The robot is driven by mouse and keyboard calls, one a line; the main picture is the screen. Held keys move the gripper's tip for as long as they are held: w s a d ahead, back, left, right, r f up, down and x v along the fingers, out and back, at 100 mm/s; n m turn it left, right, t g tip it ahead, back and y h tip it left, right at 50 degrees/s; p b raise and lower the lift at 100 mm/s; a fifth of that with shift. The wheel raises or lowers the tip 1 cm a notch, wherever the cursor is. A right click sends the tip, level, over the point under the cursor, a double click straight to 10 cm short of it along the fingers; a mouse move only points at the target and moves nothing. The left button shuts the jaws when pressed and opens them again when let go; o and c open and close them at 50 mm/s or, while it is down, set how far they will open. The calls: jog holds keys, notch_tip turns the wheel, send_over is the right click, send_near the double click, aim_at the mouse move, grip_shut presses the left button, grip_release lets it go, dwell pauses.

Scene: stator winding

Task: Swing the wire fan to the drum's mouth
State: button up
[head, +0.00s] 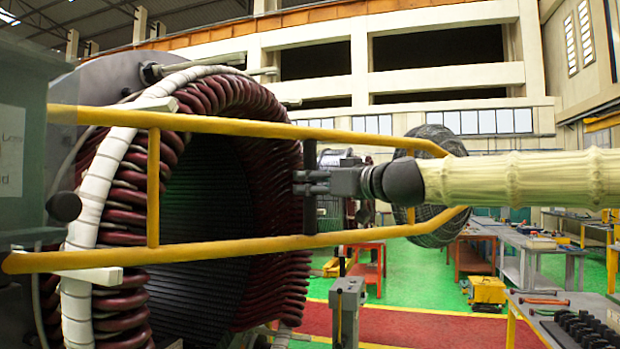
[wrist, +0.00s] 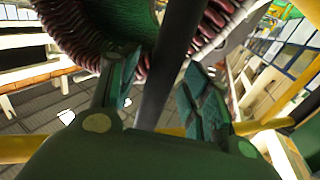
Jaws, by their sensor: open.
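The drum (head: 206,200) stands at the left in the head view, a big cylinder with a dark ribbed inside and maroon coils round its open mouth. The wire fan (head: 436,215), a round grey wire cage, is at the right end of a yellow tubular frame (head: 230,127), to the right of the mouth and partly hidden by my arm. A dark upright bar (head: 310,215) joins the frame's two rails. My gripper (head: 303,183) is open at this bar. In the wrist view the bar (wrist: 174,65) runs between my two fingers (wrist: 160,95); I cannot tell whether they touch it.
A grey post (head: 348,310) stands below the frame. Workbenches with tools (head: 520,240) and a yellow box (head: 487,290) are at the right. A grey-green cabinet (head: 25,150) is at the left edge.

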jog(key=shift+w+a, duration=0.35)
grip_shut()
jog(key=shift+w+r, duration=0.1)
